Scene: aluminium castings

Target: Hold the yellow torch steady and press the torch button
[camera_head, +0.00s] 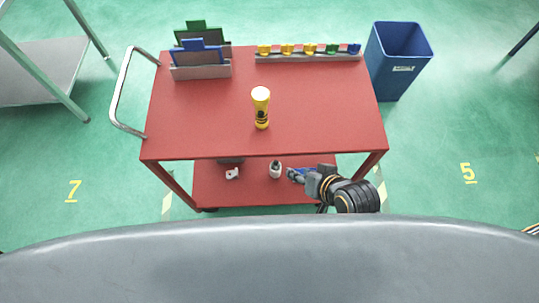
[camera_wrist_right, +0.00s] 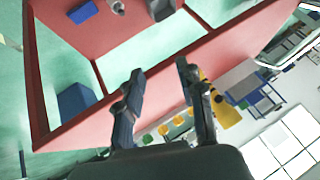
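The yellow torch (camera_head: 261,113) stands upright on the red cart's top, near the middle, with its pale wide end up. In the right wrist view a yellow body that looks like the torch (camera_wrist_right: 226,113) shows beyond one finger, partly hidden by it. My right gripper (camera_head: 293,174) is in front of the cart's near edge, to the right of and nearer than the torch, apart from it. In the right wrist view my right gripper (camera_wrist_right: 162,74) has its fingers apart with nothing between them. The torch button cannot be made out. My left gripper is out of view.
The red cart (camera_head: 205,125) has a handle (camera_head: 122,88) on its left. At its back stand a sign holder (camera_head: 200,72) and a rack (camera_head: 308,57) of coloured pieces. Small items lie on the lower shelf (camera_head: 215,190). A blue bin (camera_head: 388,75) stands right. The top around the torch is clear.

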